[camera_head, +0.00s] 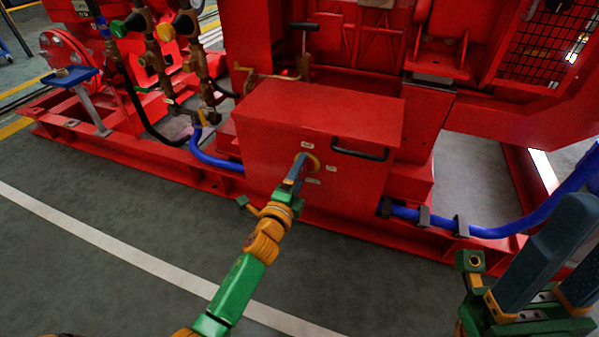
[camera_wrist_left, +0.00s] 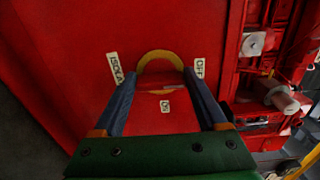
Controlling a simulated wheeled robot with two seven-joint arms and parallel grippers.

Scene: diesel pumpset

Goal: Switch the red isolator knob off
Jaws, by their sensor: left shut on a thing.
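The red isolator knob (camera_wrist_left: 162,88) sits on the front of a red box (camera_head: 320,108), in front of a yellow ring plate (camera_wrist_left: 158,58). My left gripper (camera_head: 303,168) reaches the box front and is shut on the knob. In the left wrist view its two blue-grey fingers (camera_wrist_left: 162,98) stand on either side of the knob. An ISOLATOR label (camera_wrist_left: 115,68) is left of the knob, an OFF label (camera_wrist_left: 200,66) right and an ON label (camera_wrist_left: 165,106) below. The knob's exact angle is hard to tell. My right gripper (camera_head: 565,260) is open and empty at lower right.
A black handle (camera_head: 360,153) is on the box front, right of the knob. Blue hoses (camera_head: 215,160) run into both sides of the box. Valves and pipes (camera_head: 165,45) stand at upper left. The floor in front of the red base frame is clear.

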